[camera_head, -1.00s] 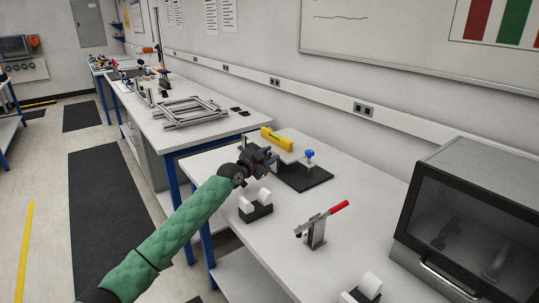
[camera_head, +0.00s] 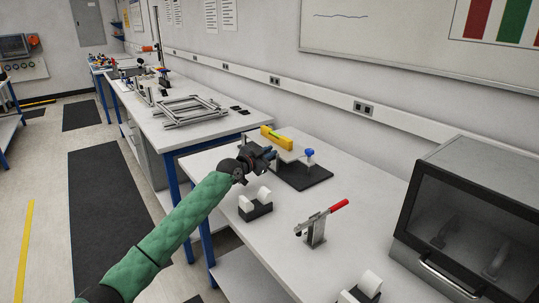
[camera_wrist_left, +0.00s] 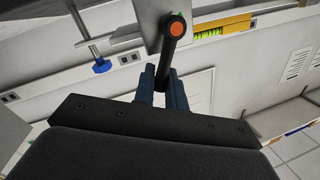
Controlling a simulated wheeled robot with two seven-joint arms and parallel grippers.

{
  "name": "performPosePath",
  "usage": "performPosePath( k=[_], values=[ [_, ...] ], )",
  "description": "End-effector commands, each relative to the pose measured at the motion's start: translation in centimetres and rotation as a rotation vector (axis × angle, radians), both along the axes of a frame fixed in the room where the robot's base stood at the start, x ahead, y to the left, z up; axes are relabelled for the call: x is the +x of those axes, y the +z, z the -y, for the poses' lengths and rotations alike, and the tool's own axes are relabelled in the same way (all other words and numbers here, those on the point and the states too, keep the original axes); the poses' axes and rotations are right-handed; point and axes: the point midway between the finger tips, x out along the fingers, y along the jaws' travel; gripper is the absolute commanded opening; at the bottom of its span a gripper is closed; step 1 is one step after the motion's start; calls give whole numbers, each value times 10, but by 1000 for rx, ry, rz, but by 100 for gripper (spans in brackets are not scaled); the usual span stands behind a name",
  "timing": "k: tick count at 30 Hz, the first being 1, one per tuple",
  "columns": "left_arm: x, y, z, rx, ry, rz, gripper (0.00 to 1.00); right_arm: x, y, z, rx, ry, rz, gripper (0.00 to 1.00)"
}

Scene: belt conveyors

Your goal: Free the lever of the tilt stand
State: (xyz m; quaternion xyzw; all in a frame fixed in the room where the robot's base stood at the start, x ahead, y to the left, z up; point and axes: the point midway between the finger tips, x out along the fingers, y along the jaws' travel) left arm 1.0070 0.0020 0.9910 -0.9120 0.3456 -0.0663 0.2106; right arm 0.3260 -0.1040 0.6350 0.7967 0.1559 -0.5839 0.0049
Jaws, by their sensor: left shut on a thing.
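The tilt stand (camera_head: 303,177) is on the white bench, with a black base, a pale plate, and a blue knob (camera_head: 309,153) at its right. A yellow spirit level (camera_head: 276,138) lies on the plate; it also shows in the left wrist view (camera_wrist_left: 222,28). My left gripper (camera_head: 268,154) is at the stand's left side. In the left wrist view my left gripper (camera_wrist_left: 161,80) is shut on the black lever (camera_wrist_left: 171,55), which has an orange end (camera_wrist_left: 174,29). In the head view the gripper hides the lever. My right gripper is not in view.
A grey cabinet with a dark window (camera_head: 460,227) fills the bench's right. Bench surface behind the clamp is clear.

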Motion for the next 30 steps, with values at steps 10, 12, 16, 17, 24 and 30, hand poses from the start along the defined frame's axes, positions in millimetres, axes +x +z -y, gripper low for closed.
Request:
performPosePath(
  k=[10,12,16,17,24,30],
  values=[
    [13,5,-10,-173,1,-237,0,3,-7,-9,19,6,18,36],
    [16,6,-12,-212,1,-291,0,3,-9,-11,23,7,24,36],
    [22,6,-15,-285,1,-392,0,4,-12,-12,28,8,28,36],
    [23,6,-16,-301,1,-414,0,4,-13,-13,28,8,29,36],
    [32,5,-23,-418,2,-575,0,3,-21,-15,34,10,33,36],
    [37,3,-27,-490,0,-674,0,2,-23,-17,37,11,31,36]
  ],
)
